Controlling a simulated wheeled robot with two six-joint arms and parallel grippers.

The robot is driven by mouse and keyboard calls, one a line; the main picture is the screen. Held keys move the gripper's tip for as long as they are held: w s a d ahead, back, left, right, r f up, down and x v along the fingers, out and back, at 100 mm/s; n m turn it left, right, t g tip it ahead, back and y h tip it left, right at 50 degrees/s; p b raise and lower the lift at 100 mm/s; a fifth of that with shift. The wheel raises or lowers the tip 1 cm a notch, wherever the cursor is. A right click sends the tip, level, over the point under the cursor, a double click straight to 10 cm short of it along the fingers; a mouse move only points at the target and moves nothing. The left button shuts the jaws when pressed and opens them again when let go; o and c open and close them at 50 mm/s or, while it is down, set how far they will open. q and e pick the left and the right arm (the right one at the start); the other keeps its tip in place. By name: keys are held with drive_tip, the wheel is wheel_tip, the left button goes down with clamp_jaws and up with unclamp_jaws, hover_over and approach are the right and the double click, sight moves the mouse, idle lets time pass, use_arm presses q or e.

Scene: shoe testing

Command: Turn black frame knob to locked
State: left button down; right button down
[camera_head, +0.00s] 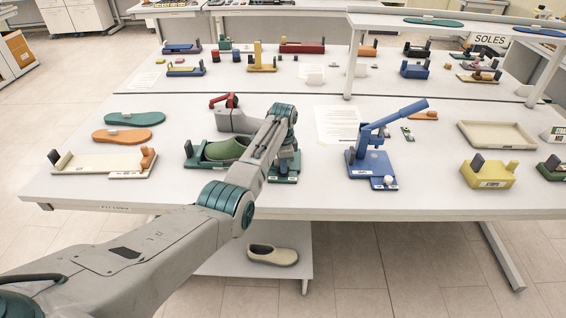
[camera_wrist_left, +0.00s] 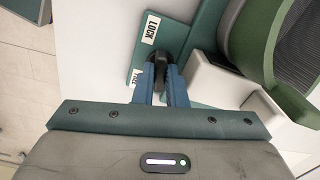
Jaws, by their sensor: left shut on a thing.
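The green frame (camera_head: 195,160) stands near the front of the table with a green shoe (camera_head: 226,148) in it. In the left wrist view, the black knob (camera_wrist_left: 158,62) sits on the frame's green plate (camera_wrist_left: 182,32), beside a white LOCK label (camera_wrist_left: 151,29) and a second white label (camera_wrist_left: 134,78) that seems to read FREE. My left gripper (camera_wrist_left: 160,80) has its blue fingers shut on the knob, one on each side. In the head view, my left gripper (camera_head: 287,158) reaches down at the frame's right end and hides the knob. The knob's exact pointing direction is unclear. My right gripper is not in view.
A blue press (camera_head: 370,160) with a raised lever stands to the right of my left gripper. A cream tray (camera_head: 497,134) and a yellow block (camera_head: 488,174) are farther right. Teal and orange soles (camera_head: 122,135) lie to the left. A grey-beige shoe (camera_head: 272,255) sits on the low shelf.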

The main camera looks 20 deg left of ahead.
use_arm(q)
drive_tip(key=n+p, duration=0.1)
drive_tip(key=n, duration=0.2)
drive_tip(key=shift+r+n, duration=0.15)
drive_tip(key=shift+n, duration=0.15)
drive_tip(key=n+p, duration=0.1)
drive_tip(key=n, duration=0.3)
drive_tip(key=shift+n, duration=0.3)
drive_tip(key=n+p, duration=0.1)
drive_tip(key=n, duration=0.3)
drive_tip(key=shift+n+p, duration=0.3)
drive_tip(key=shift+n, duration=1.1)
drive_tip(key=c, duration=1.7)
unclamp_jaws()
drive_tip(key=shift+c, duration=0.2)
